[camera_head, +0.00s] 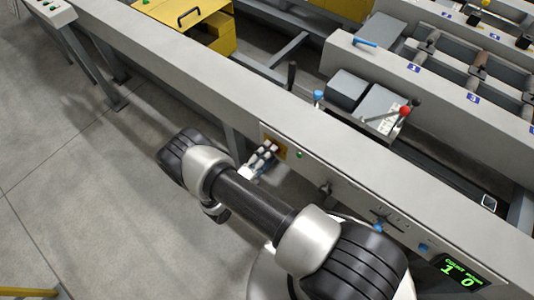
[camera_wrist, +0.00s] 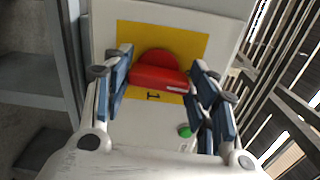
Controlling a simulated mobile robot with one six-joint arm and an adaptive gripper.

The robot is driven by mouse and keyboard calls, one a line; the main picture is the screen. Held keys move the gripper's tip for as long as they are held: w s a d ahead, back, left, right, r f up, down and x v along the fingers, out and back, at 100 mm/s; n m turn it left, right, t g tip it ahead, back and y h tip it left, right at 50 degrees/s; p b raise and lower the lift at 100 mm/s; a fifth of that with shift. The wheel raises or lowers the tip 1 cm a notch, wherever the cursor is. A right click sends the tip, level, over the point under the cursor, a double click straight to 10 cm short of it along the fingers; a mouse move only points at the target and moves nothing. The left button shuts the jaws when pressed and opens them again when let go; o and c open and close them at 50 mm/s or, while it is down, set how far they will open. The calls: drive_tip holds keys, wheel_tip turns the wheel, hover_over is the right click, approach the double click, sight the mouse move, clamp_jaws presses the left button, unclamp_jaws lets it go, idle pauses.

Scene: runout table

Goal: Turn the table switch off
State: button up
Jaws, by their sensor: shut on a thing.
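The table switch is a red rotary knob with a bar handle (camera_wrist: 158,80) on a yellow plate (camera_wrist: 190,41), centred in the wrist view. The bar lies across that picture, with a dark mark below it on the plate. My gripper (camera_wrist: 160,82) is shut on the bar, with a blue-padded finger at each end. In the head view my gripper (camera_head: 262,161) is at the table's front panel, over the yellow plate (camera_head: 266,139). It and my arm hide most of the switch there.
A green button (camera_wrist: 184,131) sits close below the switch in the wrist view. Along the front panel are a dark knob (camera_head: 326,188), blue-tipped controls and a green-lit counter display (camera_head: 462,271). A red-ball lever (camera_head: 405,111) stands behind. Open floor (camera_head: 90,200) lies left.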

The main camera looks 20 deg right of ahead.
drive_tip(key=shift+n, duration=0.5)
drive_tip(key=o, duration=1.1)
drive_tip(key=shift+c, duration=0.2)
drive_tip(key=shift+a, duration=0.1)
drive_tip(key=v, duration=1.2)
drive_tip(key=shift+r, duration=0.1)
